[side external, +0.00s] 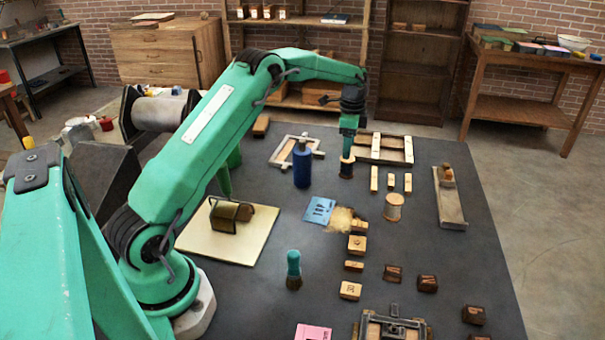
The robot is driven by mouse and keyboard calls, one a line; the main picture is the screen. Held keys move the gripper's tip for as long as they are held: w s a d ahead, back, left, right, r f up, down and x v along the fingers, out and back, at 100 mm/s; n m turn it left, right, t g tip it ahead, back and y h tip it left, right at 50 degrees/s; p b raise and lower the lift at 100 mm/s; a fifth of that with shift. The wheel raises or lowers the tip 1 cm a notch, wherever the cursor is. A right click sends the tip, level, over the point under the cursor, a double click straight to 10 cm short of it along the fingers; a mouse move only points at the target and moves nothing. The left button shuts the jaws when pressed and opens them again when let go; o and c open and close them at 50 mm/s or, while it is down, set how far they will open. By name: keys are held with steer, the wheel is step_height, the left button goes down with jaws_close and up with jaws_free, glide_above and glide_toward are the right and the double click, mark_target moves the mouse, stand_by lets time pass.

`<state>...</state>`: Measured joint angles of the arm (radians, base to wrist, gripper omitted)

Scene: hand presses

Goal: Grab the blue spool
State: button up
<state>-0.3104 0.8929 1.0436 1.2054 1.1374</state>
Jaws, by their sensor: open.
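A small spool (346,171) with pale wooden ends and a dark winding stands upright on the dark table (462,262), towards the back. Its winding is too dark and small here to be sure that it is blue. My gripper (348,154) points down directly at this spool, with its open fingertips at the spool's top. I cannot tell whether the fingers straddle the spool or are just above it. A second, pale spool (393,207) stands nearer, to the right.
A blue bottle (302,166) stands close to the left of my gripper. Wooden frames (381,149) lie behind it, and short wooden strips (391,182) lie to the right. A brush (293,270), a roller (231,214) and several printing blocks occupy the nearer table.

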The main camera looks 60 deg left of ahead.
mark_target(347, 167)
steer(key=shift+f, duration=0.25)
steer(key=shift+w+f, duration=0.1)
steer(key=shift+f, duration=2.4)
steer(key=c, duration=0.9)
steer(key=shift+r, duration=0.15)
